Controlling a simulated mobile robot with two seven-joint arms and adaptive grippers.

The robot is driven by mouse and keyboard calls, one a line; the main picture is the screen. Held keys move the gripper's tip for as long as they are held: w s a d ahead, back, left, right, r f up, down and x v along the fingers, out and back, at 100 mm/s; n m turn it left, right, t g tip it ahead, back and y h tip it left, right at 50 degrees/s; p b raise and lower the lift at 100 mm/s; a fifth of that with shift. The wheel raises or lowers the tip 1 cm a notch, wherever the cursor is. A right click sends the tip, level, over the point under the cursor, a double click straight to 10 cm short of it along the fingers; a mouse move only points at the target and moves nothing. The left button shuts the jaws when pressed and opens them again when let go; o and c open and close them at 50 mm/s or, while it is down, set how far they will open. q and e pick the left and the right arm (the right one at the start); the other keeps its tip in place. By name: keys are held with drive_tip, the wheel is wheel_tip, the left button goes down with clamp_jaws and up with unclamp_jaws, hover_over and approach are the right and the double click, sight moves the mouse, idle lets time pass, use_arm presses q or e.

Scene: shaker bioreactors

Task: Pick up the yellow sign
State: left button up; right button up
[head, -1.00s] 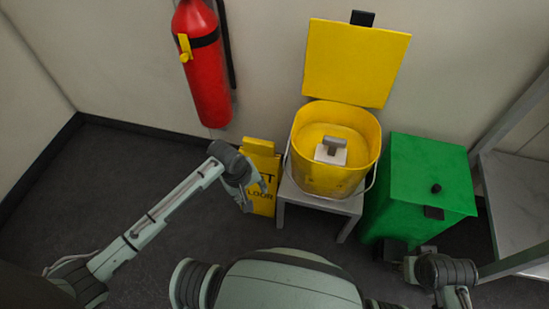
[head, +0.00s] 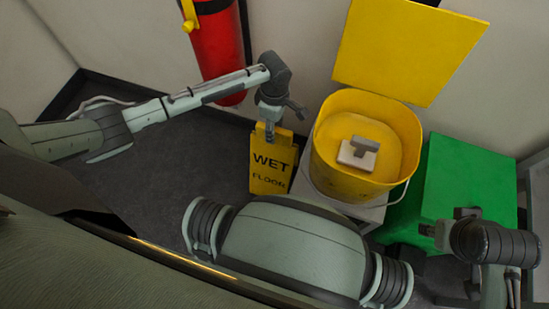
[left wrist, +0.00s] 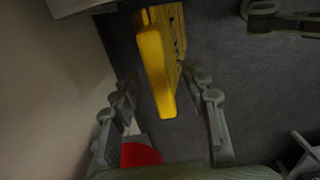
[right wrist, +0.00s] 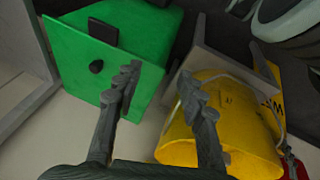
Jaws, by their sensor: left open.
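The yellow sign (head: 268,174) reads "WET FLOOR" and stands upright on the dark floor, left of the stool with the yellow bucket. My left gripper (head: 284,119) is open just above the sign's top edge, and one finger overlaps the top in the head view. In the left wrist view, the sign (left wrist: 153,65) shows edge-on between the spread fingers of the left gripper (left wrist: 167,90), with no clear contact. My right gripper (right wrist: 160,77) is open and empty near the green bin. Part of the sign (right wrist: 272,90) shows behind the bucket in the right wrist view.
The yellow bucket (head: 335,172), with its lid up and a grey-handled block (head: 358,153) inside, stands on a grey stool close to the sign's right. The green bin (head: 470,190) is further right. A red extinguisher (head: 218,60) hangs behind. Floor left of the sign is clear.

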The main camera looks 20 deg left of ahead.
use_arm(q)
drive_tip(key=shift+a+f, duration=0.1)
drive_tip(key=shift+f, duration=0.55)
clamp_jaws()
